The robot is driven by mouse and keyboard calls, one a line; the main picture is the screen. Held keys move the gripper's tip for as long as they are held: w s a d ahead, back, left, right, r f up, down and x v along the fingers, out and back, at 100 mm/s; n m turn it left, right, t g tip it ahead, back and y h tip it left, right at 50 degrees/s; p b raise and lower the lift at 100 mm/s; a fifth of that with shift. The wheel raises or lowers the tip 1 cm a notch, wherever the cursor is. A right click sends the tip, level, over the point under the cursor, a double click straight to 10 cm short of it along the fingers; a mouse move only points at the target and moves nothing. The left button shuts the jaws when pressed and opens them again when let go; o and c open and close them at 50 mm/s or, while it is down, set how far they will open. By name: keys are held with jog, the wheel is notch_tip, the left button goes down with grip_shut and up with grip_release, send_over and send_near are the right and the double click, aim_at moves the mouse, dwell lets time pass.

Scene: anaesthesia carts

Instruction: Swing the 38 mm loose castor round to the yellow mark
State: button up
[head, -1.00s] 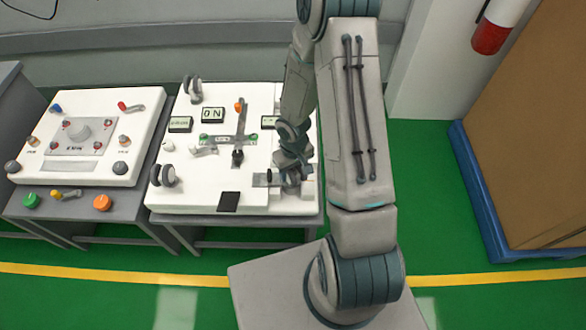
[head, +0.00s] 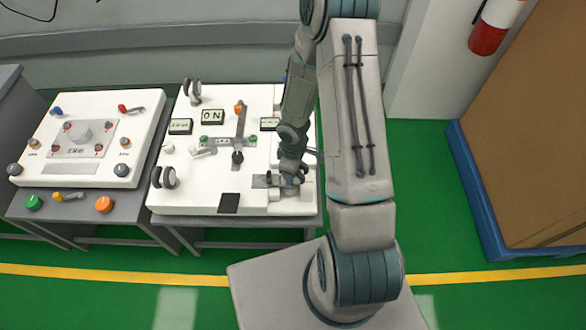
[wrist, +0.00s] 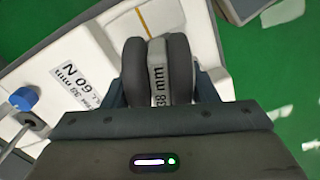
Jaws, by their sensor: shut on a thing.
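The loose castor (wrist: 157,72), two dark grey wheels with a pale middle strip marked "38 mm", sits between the fingers of my gripper (wrist: 160,92) in the wrist view. The gripper is shut on it, one finger at each side. A thin yellow-orange mark (wrist: 144,20) shows on the white panel beyond the castor, slightly left of its middle and apart from it. In the head view my gripper (head: 292,172) is at the right front of the white cart top (head: 260,205); the castor is mostly hidden there.
A label reading "60 N" and "38 mm" (wrist: 77,82) and a blue knob (wrist: 23,98) are left of the castor. Another pair of wheels (head: 163,178) stands at the cart's left front. A second panel (head: 75,140) is left; a large box (head: 535,130) is right.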

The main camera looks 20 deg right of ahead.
jog(key=shift+n, duration=1)
jog(key=shift+w+n+p, duration=0.1)
jog(key=shift+n+p, duration=0.3)
jog(key=shift+n, duration=0.5)
jog(key=o, duration=1.3)
jog(key=shift+r, duration=0.1)
notch_tip(320, 180, up, 14)
jog(key=p, duration=0.3)
jog(key=shift+p, duration=0.3)
